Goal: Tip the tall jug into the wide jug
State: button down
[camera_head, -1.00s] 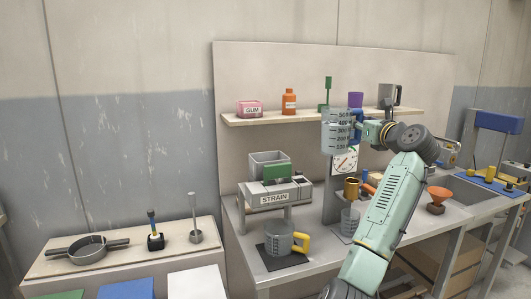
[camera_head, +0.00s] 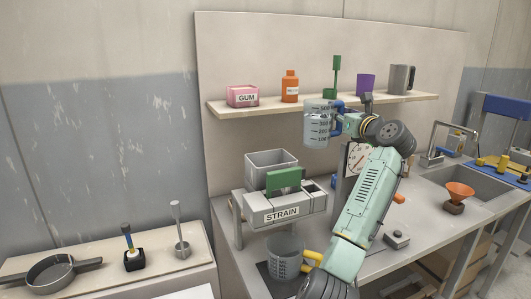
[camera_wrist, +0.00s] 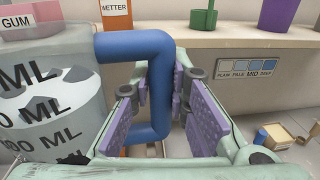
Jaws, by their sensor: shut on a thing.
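The tall jug (camera_head: 318,126) is clear, with dark volume marks and a blue handle. It is about upright in the air, in front of the shelf; I cannot tell its fill level. My gripper (camera_head: 342,119) is shut on its handle. In the wrist view the purple pads of my gripper (camera_wrist: 162,98) sit either side of the blue handle (camera_wrist: 150,45), with the tall jug (camera_wrist: 45,100) at left. The wide jug (camera_head: 286,252), clear with a yellow handle, stands on a dark mat on the bench, lower than the tall jug. My arm hides part of its handle.
A grey STRAIN stand (camera_head: 283,212) with a box and green plate is left of the tall jug. The shelf (camera_head: 300,104) behind carries several containers, including an orange bottle (camera_head: 290,86). An orange funnel (camera_head: 459,193) and sink are at right. My arm covers mid-bench.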

jog(key=shift+w+f, duration=0.15)
jog(key=shift+f, duration=1)
jog(key=shift+a+r, duration=0.15)
jog(key=shift+a, duration=0.05)
